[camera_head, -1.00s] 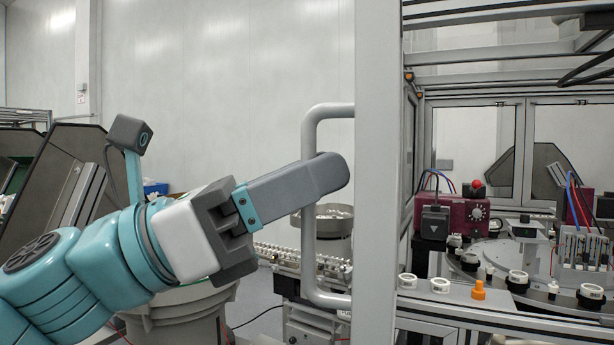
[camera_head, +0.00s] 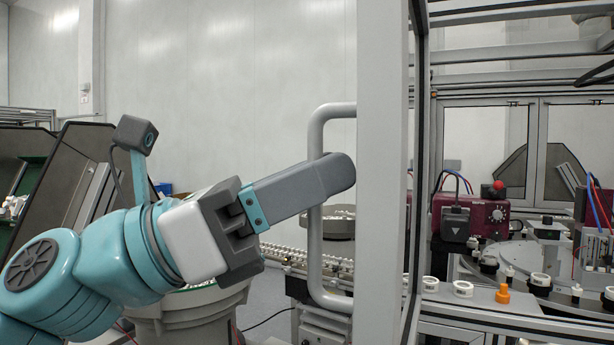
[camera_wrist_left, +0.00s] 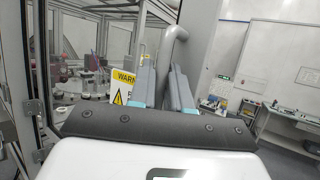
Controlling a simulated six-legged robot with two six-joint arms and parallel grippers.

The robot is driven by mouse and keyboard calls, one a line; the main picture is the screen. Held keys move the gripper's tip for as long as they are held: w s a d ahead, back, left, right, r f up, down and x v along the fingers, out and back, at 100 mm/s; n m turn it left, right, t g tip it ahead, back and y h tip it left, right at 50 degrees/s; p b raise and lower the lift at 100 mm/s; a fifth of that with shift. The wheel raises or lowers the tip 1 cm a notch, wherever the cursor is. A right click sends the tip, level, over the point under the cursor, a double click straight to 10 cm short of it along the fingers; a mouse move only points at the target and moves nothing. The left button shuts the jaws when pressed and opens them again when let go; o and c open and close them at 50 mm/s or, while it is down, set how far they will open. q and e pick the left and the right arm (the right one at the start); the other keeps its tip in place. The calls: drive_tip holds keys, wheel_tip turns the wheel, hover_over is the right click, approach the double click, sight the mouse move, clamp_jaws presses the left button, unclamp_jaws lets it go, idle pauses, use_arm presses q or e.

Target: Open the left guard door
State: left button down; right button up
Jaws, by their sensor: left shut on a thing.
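The left guard door shows as a tall grey frame post (camera_head: 382,200) in the head view, with a grey D-shaped handle (camera_head: 315,245) on its left side. My left gripper (camera_head: 335,175) comes in from the left, and its fingers are shut on the upright bar of the handle. In the left wrist view the two fingers (camera_wrist_left: 163,88) stand either side of the handle (camera_wrist_left: 178,45), next to the door's clear panel with a yellow warning label (camera_wrist_left: 125,92). The door stands partly swung out from the cell frame. My right gripper is not in view.
Inside the cell are a dark red unit (camera_head: 470,215), an orange part (camera_head: 502,293) and several white rings on a ledge. A bowl feeder (camera_head: 338,222) and conveyor stand behind the handle. Dark panels (camera_head: 75,180) stand at the far left.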

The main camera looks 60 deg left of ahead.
use_arm(q)
drive_tip(key=shift+w+d, duration=0.1)
drive_tip(key=shift+w, duration=0.05)
drive_tip(key=c, duration=1.2)
unclamp_jaws()
drive_tip(key=shift+f, duration=0.1)
drive_tip(key=shift+o, duration=0.2)
drive_tip(key=b+v, duration=1.3)
drive_tip(key=v, duration=0.3)
drive_tip(key=shift+b, duration=0.4)
